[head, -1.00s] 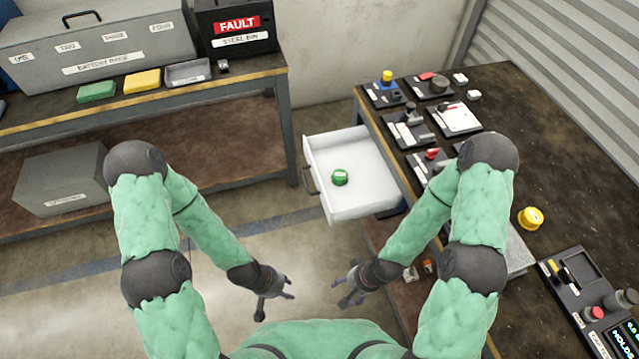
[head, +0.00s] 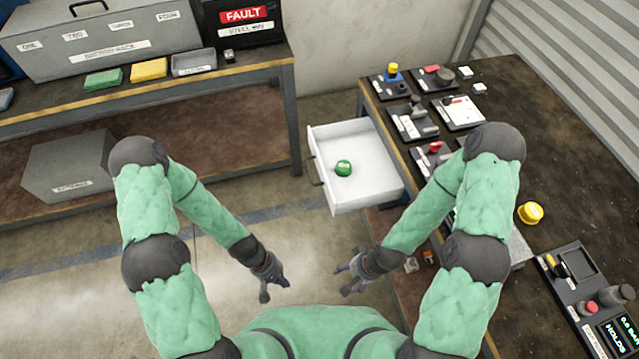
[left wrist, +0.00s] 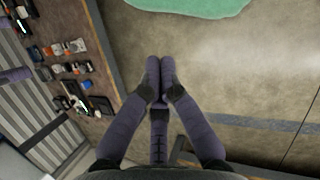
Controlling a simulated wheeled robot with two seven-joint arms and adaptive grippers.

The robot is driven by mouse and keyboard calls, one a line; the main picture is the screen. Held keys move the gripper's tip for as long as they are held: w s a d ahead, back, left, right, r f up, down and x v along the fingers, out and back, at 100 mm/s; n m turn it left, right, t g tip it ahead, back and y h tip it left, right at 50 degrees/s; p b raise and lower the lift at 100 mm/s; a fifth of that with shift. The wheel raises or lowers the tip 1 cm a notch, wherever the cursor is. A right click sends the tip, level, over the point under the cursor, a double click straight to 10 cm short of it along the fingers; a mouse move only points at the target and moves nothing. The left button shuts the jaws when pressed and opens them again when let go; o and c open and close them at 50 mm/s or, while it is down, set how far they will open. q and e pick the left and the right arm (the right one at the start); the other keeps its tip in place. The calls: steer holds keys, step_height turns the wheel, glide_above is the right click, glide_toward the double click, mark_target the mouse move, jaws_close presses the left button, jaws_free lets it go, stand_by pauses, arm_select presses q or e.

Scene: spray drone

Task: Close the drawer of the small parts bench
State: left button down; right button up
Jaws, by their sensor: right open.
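The white drawer (head: 379,196) in the head view is pulled out from the left side of the bench (head: 571,134) at right. Its dark handle (head: 315,171) is on its left front. A small round green item (head: 343,168) lies inside it. Neither gripper touches the drawer or handle.
The right bench carries several small part trays, a yellow round item (head: 530,213) and a control panel (head: 586,300). A shelf bench (head: 140,100) with a grey battery box (head: 100,35) stands at left. Clear floor (head: 250,210) lies between the benches.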

arm_select(q)
step_height(320, 180, up, 4)
steer(key=w+d+n+g+h+p, duration=0.1)
steer(key=w+d+n+h+p, duration=0.1)
steer(key=n+h+p, duration=0.3)
steer(key=n+t+h+p, duration=0.4)
steer(key=n+t+h, duration=0.4)
steer(key=n, duration=0.2)
glide_toward(329, 191)
steer(key=b+x, duration=0.3)
steer(key=x, duration=0.3)
steer(key=shift+d+r, duration=0.15)
steer(key=shift+d, duration=0.3)
steer(key=shift+w+d, duration=0.1)
steer(key=shift+d, duration=0.15)
steer(key=b+x, duration=0.2)
steer(key=x, duration=1.6)
